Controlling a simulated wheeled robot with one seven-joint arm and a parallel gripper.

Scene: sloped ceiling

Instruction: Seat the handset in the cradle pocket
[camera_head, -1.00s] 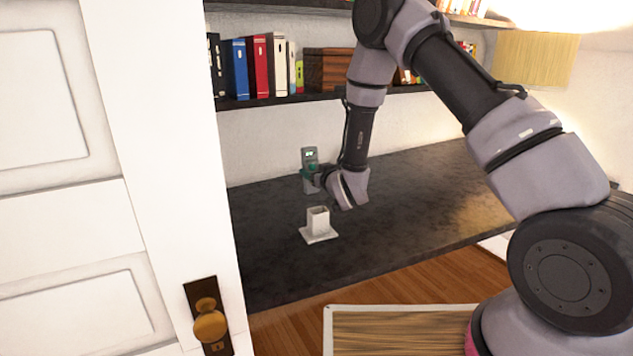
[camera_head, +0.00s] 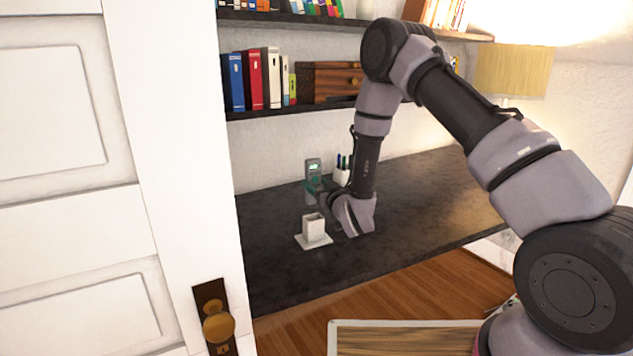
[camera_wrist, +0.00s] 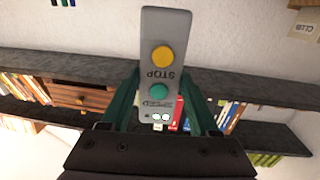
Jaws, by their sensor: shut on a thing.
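The handset (camera_head: 313,169) is a grey, upright box with a small green display, above and apart from the cradle in the head view. In the wrist view the handset (camera_wrist: 166,40) shows a yellow button, a green button and upside-down "STOP" lettering. My gripper (camera_head: 316,187) is shut on the handset, with green fingers on both its sides in the wrist view (camera_wrist: 163,100). The cradle (camera_head: 313,240) is a white square pocket on a flat base on the dark desk. Its opening faces up and looks empty. I cannot tell how far behind the cradle the handset is.
A white pen cup (camera_head: 341,177) stands on the dark desk (camera_head: 430,195), behind my arm. Shelves with binders (camera_head: 256,80) and a wooden box (camera_head: 330,82) hang above. A white door (camera_head: 70,200) fills the left. The desk around the cradle is clear.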

